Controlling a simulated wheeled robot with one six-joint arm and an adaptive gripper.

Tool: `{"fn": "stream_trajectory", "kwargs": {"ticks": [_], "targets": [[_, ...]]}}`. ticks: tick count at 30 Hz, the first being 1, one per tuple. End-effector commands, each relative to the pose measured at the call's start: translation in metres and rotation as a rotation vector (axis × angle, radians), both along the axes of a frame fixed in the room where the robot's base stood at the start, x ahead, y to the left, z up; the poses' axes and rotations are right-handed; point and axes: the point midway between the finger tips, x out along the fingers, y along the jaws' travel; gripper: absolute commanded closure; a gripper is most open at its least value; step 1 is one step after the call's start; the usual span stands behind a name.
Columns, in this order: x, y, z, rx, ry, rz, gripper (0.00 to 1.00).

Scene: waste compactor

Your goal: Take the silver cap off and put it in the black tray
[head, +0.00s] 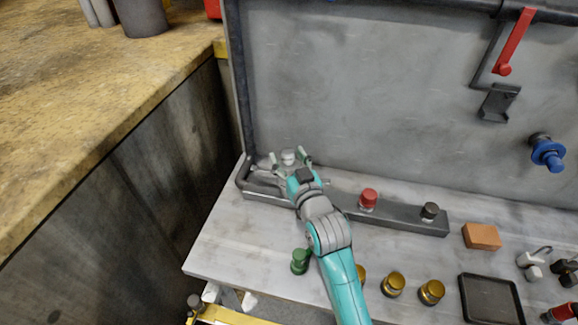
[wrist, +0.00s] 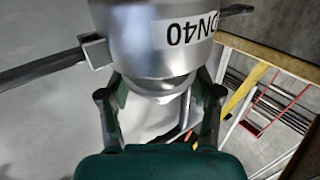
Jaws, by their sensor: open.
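The silver cap (head: 288,155) sits at the left end of a dark grey bar on the bench, close to the grey back panel. In the wrist view a silver cylindrical body (wrist: 160,35) with an upside-down "DN40" label and side handles fills the top. My gripper (head: 290,160) is open, with its two fingers on either side of the cap. In the wrist view the fingers (wrist: 160,95) stand left and right of the body's narrower lower part; I cannot tell whether they touch it. The black tray (head: 473,292) lies flat and empty at the front right of the bench.
The dark grey bar (head: 408,222) also carries a red cap (head: 369,198) and a black cap (head: 430,210). A green knob (head: 299,262) and gold knobs (head: 431,292) stand near my arm. An orange block (head: 481,236) and a blue valve (head: 547,152) are right.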

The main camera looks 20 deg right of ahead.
Motion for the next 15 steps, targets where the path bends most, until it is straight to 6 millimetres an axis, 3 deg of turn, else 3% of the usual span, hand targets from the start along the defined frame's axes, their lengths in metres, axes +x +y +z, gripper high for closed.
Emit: {"fn": "stream_trajectory", "kwargs": {"ticks": [2,9,15], "targets": [[-0.0002,0.0001,0.0000,0.000,0.000,0.000,0.41],[-0.0003,0.0001,0.0000,0.000,0.000,0.000,1.00],[-0.0004,0.0001,0.0004,0.000,-0.001,0.000,1.00]]}}
